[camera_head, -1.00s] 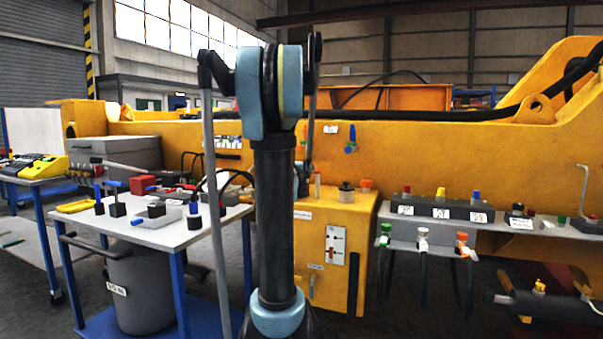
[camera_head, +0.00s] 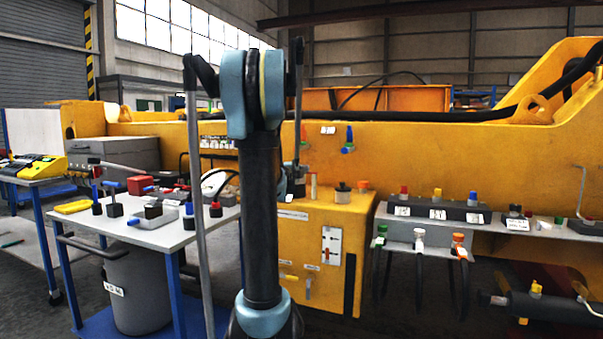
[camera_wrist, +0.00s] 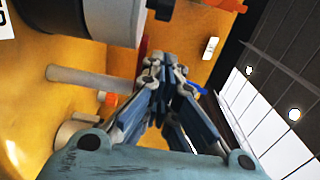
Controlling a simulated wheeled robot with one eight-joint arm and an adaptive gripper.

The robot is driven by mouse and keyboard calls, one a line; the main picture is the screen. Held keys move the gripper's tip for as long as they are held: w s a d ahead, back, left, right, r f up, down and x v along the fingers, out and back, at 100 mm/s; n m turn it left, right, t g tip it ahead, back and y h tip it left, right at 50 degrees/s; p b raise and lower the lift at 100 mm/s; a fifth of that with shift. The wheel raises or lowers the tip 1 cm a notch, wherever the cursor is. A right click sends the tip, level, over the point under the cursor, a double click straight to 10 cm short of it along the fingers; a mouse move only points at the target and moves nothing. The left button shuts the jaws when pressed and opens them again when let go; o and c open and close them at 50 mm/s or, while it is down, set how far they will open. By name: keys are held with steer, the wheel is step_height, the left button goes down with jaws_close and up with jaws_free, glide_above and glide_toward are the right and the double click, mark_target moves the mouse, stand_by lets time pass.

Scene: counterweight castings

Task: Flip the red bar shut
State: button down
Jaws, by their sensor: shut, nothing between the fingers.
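A small red bar (camera_head: 303,137) sits on the side of the yellow beam, just right of my upper arm in the head view. It appears upright there, with its lower part close to my arm. In the wrist view a red piece (camera_wrist: 232,5), likely the same bar, is cut by the top edge. My gripper (camera_wrist: 153,68) is shut and empty in the wrist view, pointing at the yellow surface and apart from the red piece. In the head view my gripper is mostly hidden behind my arm.
A white label (camera_head: 328,130) and blue-and-green handles (camera_head: 349,140) are right of the red bar. A yellow cabinet (camera_head: 325,215) with knobs and a post stands below. A cluttered table (camera_head: 150,232) is left, and a shelf of coloured buttons (camera_head: 440,213) is right.

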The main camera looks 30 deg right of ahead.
stand_by(0.3)
steer(key=w+a+v, duration=0.1)
steer(key=v, duration=1.3)
steer(key=shift+w, duration=0.15)
steer(key=shift+a, duration=0.1)
